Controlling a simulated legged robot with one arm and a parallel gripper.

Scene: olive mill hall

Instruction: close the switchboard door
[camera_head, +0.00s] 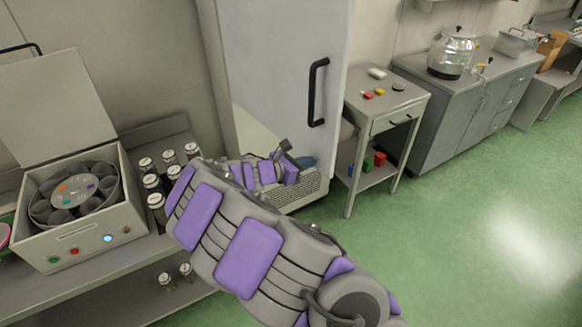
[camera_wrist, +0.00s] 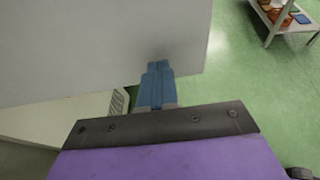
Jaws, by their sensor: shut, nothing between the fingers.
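The switchboard door appears to be the tall light-grey panel (camera_head: 275,65) with a black upright handle (camera_head: 317,92) on its right side. It stands ajar, its lower edge swung out over the pale base (camera_head: 290,185) with a vent grille. In the wrist view the door (camera_wrist: 90,45) fills the upper left, with its lower edge and right corner showing. My gripper (camera_head: 306,162) is low in front of the door, below the handle. Its blue fingers (camera_wrist: 158,70) are shut and empty, overlapping the door's lower edge in the wrist view. I cannot tell whether they touch it.
A small side table (camera_head: 390,105) with small coloured items stands close right of the door. An open-lidded box (camera_head: 85,240) and several jars (camera_head: 157,205) are on a bench at left. A grey counter (camera_head: 450,110) stands further right. Green floor (camera_head: 460,220) is clear at right.

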